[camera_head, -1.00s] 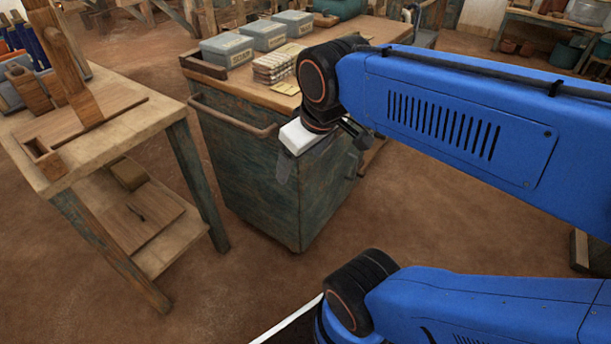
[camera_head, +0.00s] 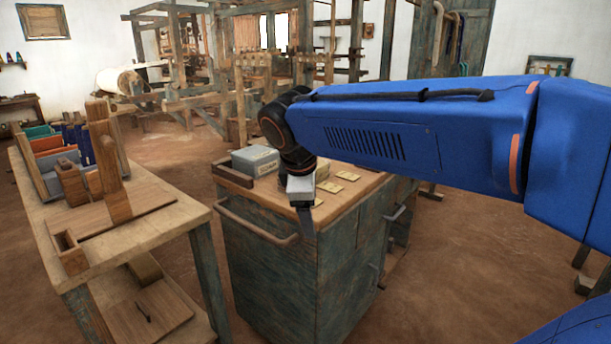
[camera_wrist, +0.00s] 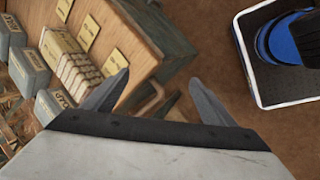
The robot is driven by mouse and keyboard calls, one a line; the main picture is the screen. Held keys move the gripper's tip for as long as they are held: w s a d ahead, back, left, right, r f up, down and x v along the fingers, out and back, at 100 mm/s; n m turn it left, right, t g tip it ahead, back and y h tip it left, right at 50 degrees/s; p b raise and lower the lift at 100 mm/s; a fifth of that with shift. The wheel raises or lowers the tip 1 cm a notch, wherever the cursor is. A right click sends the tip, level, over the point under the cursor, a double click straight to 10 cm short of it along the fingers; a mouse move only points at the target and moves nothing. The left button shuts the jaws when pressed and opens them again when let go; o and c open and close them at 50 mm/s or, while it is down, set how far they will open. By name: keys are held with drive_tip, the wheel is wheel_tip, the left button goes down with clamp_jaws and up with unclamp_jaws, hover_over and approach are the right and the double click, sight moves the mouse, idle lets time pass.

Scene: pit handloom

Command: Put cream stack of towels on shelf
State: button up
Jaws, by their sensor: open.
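The cream stack of towels (camera_wrist: 72,62) lies on the wooden top of a blue-green cabinet (camera_head: 282,262), left of my gripper in the wrist view. In the head view my gripper (camera_head: 306,215) points down by the cabinet's front edge, apart from the towels. A low shelf (camera_head: 165,318) sits under the side table at left; I cannot tell whether it is the task's shelf.
Grey lidded boxes (camera_wrist: 52,104) and small yellowish cards (camera_head: 328,186) lie on the cabinet top. A rail handle (camera_head: 258,228) sticks out from the cabinet. The side table (camera_head: 165,225) at left holds wooden tools. Open floor lies between them. A loom stands behind.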

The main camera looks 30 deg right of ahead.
drive_tip(key=w+r+n+h, duration=0.2)
drive_tip(key=w+r+n, duration=0.3)
drive_tip(key=w, duration=0.4)
drive_tip(key=w+r+n+h, duration=0.3)
drive_tip(key=w+r+n, duration=0.3)
drive_tip(key=w, duration=0.3)
approach(323, 169)
drive_tip(key=w+f, duration=0.1)
drive_tip(key=f, duration=0.1)
drive_tip(key=w+d+f, duration=0.1)
drive_tip(key=w+f, duration=0.2)
drive_tip(key=f, duration=0.1)
drive_tip(key=shift+w+d+f, duration=0.1)
drive_tip(key=shift+w+d, duration=0.15)
drive_tip(key=shift+c, duration=0.7)
drive_tip(key=c, duration=1.2)
